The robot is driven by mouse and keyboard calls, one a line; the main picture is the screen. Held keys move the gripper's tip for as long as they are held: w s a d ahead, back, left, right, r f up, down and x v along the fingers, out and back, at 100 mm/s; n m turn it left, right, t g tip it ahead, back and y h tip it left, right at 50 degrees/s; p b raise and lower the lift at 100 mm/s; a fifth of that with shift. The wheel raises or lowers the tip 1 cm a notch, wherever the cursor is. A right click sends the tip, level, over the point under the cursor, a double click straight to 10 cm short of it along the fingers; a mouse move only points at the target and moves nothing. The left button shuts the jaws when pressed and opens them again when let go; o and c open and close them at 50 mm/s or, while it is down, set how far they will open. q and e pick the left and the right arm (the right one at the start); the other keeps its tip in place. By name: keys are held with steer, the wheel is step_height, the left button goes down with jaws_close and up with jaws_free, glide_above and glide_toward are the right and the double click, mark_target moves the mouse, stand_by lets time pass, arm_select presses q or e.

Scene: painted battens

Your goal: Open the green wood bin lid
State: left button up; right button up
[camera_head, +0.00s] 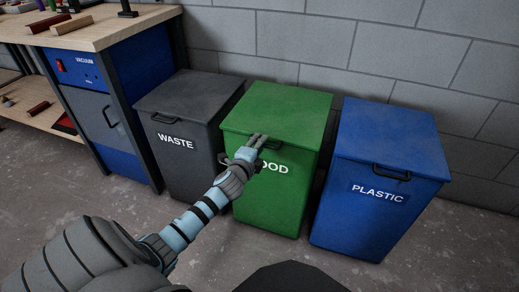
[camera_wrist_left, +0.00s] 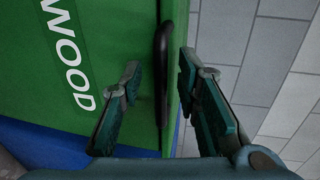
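The green wood bin (camera_head: 268,200) stands between two other bins, with its green lid (camera_head: 280,105) lying shut on top. A black handle (camera_head: 273,145) is on the front edge of the lid. My left gripper (camera_head: 258,141) is at this handle and hides part of it and of the WOOD label. In the left wrist view my left gripper (camera_wrist_left: 158,76) is open, with one finger on each side of the black handle (camera_wrist_left: 162,60). Small gaps show between the fingers and the handle. My right gripper is not in view.
A dark grey WASTE bin (camera_head: 182,165) stands close on the left and a blue PLASTIC bin (camera_head: 380,195) on the right, both with lids shut. A grey block wall (camera_head: 300,45) is behind. A workbench (camera_head: 105,28) stands at the far left.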

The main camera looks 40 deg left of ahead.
arm_select(q)
steer(key=shift+w+a, duration=0.15)
steer(key=shift+w, duration=0.25)
jaws_close()
